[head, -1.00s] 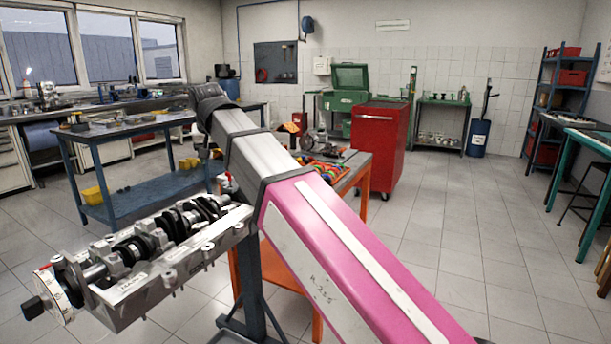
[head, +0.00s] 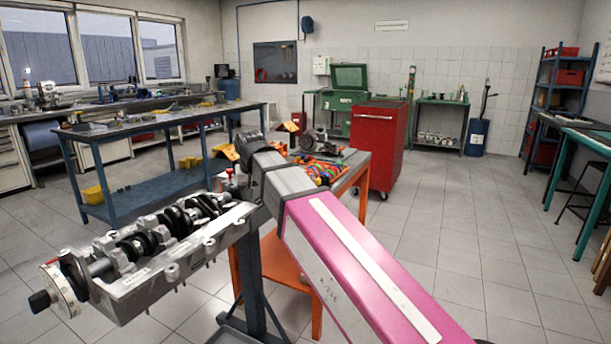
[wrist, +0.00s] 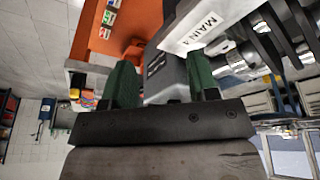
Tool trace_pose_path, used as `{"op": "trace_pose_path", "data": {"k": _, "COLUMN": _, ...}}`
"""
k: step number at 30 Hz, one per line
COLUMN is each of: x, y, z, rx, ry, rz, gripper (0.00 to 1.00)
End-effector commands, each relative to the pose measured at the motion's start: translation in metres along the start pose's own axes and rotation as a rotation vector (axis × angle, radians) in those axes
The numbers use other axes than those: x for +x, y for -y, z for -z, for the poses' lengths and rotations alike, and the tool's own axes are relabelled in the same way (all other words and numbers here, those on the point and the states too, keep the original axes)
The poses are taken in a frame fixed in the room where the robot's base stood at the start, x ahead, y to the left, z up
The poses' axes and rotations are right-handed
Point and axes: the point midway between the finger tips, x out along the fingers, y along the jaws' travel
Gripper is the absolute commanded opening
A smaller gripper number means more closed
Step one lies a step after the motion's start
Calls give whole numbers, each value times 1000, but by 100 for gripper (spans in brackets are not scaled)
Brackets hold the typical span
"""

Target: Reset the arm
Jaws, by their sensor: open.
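My gripper (wrist: 162,82) shows in the wrist view, with its two green fingers spread apart and nothing held between them. In the wrist view the engine block (wrist: 165,75) lies beyond the fingers, with a white "MAIN 4" label (wrist: 205,27). I cannot tell whether the fingers touch it.
An orange table (head: 350,178) with parts stands just behind my arm. A red cabinet (head: 378,150) is behind it. A blue workbench (head: 140,203) stands at the left. The tiled floor (head: 460,235) on the right is open.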

Motion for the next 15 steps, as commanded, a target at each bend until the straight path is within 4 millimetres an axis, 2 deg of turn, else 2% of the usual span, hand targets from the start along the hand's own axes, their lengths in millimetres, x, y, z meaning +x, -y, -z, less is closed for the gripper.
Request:
{"op": "trace_pose_path", "data": {"k": 1, "x": 20, "y": -19, "z": -8, "rx": 12, "ry": 18, "rz": -7, "gripper": 54}}
{"op": "trace_pose_path", "data": {"k": 3, "x": 45, "y": -40, "z": -16, "rx": 23, "ry": 35, "rz": -14, "gripper": 54}}
{"op": "trace_pose_path", "data": {"k": 8, "x": 98, "y": -88, "z": -39, "rx": 49, "ry": 79, "rz": -25, "gripper": 54}}
{"op": "trace_pose_path", "data": {"k": 15, "x": 168, "y": -159, "z": -87, "rx": 96, "ry": 142, "rz": -33, "gripper": 54}}
